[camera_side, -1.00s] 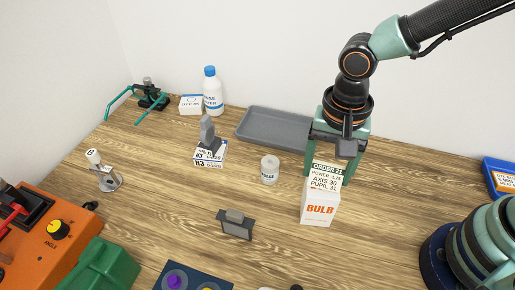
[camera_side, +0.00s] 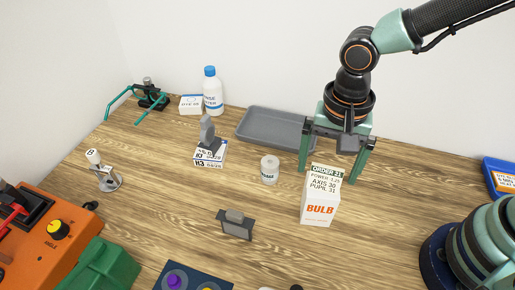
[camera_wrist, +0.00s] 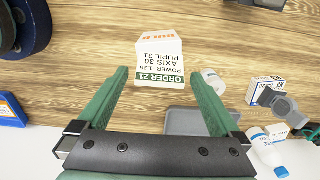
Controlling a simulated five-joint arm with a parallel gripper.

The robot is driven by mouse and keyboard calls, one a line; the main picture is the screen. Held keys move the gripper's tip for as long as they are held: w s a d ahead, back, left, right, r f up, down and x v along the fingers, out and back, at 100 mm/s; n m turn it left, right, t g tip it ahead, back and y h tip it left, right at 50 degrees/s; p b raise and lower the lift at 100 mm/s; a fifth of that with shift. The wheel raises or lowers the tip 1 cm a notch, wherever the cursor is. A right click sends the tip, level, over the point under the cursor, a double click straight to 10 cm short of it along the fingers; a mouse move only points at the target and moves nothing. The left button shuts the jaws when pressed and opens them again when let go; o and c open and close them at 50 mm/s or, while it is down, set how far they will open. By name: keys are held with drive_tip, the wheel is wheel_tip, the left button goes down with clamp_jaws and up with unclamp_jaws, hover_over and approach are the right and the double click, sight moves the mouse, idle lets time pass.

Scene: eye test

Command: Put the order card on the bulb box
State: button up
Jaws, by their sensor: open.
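The order card (camera_side: 326,179) is white with a dark green "ORDER 21" header and lies on top of the white bulb box (camera_side: 319,210) with orange lettering. In the wrist view the card (camera_wrist: 160,68) also rests on the bulb box (camera_wrist: 158,38), its header towards my gripper. My gripper (camera_side: 328,174) is open and empty, its two green fingers spread behind and to either side of the card. In the wrist view there are gaps between the fingers (camera_wrist: 160,76) and the card.
A grey tray (camera_side: 246,133) lies behind my gripper. A small jar (camera_side: 269,170) stands left of the bulb box, and a dark clip-like stand (camera_side: 236,225) is at front left. A white box (camera_side: 209,157) with a grey piece on it is further left. Table right of the bulb box is clear.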

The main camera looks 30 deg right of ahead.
sight(328, 167)
wheel_tip(328, 167, up, 11)
drive_tip(key=w+d+n+t, duration=0.1)
drive_tip(key=d+n, duration=0.3)
drive_tip(key=d, duration=0.5)
drive_tip(key=w+d+r+n+t, duration=0.1)
drive_tip(key=d+n+t, duration=0.3)
drive_tip(key=d, duration=0.5)
drive_tip(key=shift+w+r+n+t, duration=0.3)
drive_tip(key=shift+w+n, duration=0.05)
drive_tip(key=shift+n, duration=0.15)
